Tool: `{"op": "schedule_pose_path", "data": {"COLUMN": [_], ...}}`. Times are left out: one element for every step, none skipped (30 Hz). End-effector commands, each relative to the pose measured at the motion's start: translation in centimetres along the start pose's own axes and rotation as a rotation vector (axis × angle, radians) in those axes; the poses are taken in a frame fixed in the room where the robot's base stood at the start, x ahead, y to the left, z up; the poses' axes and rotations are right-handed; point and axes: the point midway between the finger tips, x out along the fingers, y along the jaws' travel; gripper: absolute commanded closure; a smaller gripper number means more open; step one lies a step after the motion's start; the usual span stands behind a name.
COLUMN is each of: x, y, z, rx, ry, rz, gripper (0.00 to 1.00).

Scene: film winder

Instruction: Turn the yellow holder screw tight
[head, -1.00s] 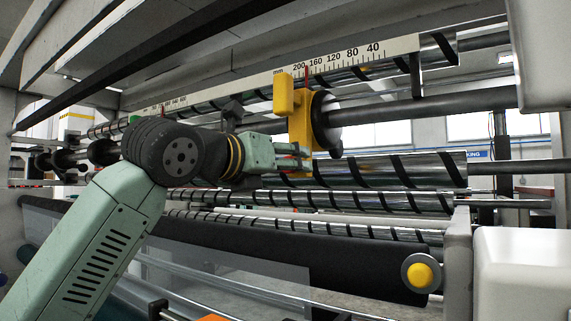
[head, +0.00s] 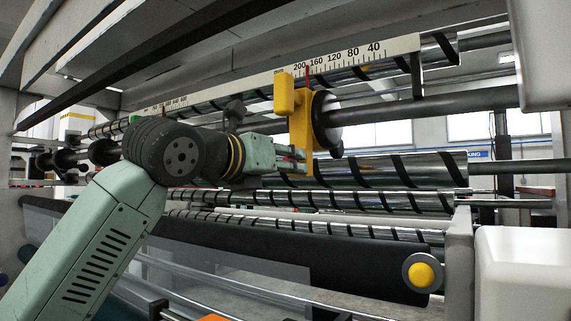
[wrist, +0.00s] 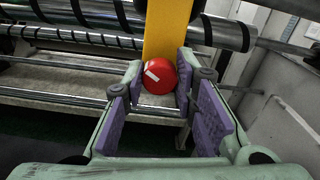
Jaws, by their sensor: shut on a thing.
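The yellow holder (head: 301,130) hangs on the dark shaft below the ruler. In the wrist view it is a yellow upright bar (wrist: 168,28). Its screw has a round red knob (wrist: 160,75) with a white mark slanting across its face. My gripper (wrist: 159,85) has its purple-padded fingers on either side of the knob and is shut on it. In the head view my gripper (head: 291,160) reaches the holder's lower end from the left. The knob is mostly hidden there by the fingers.
A ruler (head: 345,61) with a red pointer runs above the holder. Black-striped metal rollers (head: 375,170) lie close behind and below my gripper. A dark round disc (head: 326,120) sits right of the holder. A yellow-centred round knob (head: 422,274) is at lower right.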

Motion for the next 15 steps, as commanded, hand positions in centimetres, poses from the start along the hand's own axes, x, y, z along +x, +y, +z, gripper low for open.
{"op": "schedule_pose_path", "data": {"x": [-0.02, -0.02, -0.01, 0.00, 0.00, 0.01, 0.00, -0.01, -0.03, -0.04, -0.03, -0.02, -0.01, 0.00, 0.00], "y": [0.09, 0.09, 0.09, 0.08, 0.07, 0.06, 0.05, 0.06, 0.05, 0.04, 0.02, -0.01, -0.02, -0.01, 0.01], "z": [0.01, 0.01, 0.01, 0.01, 0.01, 0.00, 0.00, 0.01, 0.03, 0.05, 0.06, 0.06, 0.05, 0.03, 0.03], "rx": [0.020, 0.036, 0.058, 0.079, 0.098, 0.128, 0.153, 0.179, 0.215, 0.243, 0.271, 0.308, 0.337, 0.366, 0.404], "ry": [-0.001, -0.001, -0.001, -0.001, -0.001, 0.000, 0.000, 0.000, 0.000, -0.001, -0.001, -0.001, -0.001, 0.000, 0.000], "rz": [0.003, 0.003, 0.003, 0.003, 0.002, 0.002, 0.002, 0.003, 0.003, 0.003, 0.003, 0.002, 0.002, 0.002, 0.003], "gripper": [1.00, 1.00, 1.00, 1.00, 1.00, 1.00, 1.00, 1.00, 1.00, 1.00, 1.00, 1.00, 1.00, 1.00, 1.00]}}
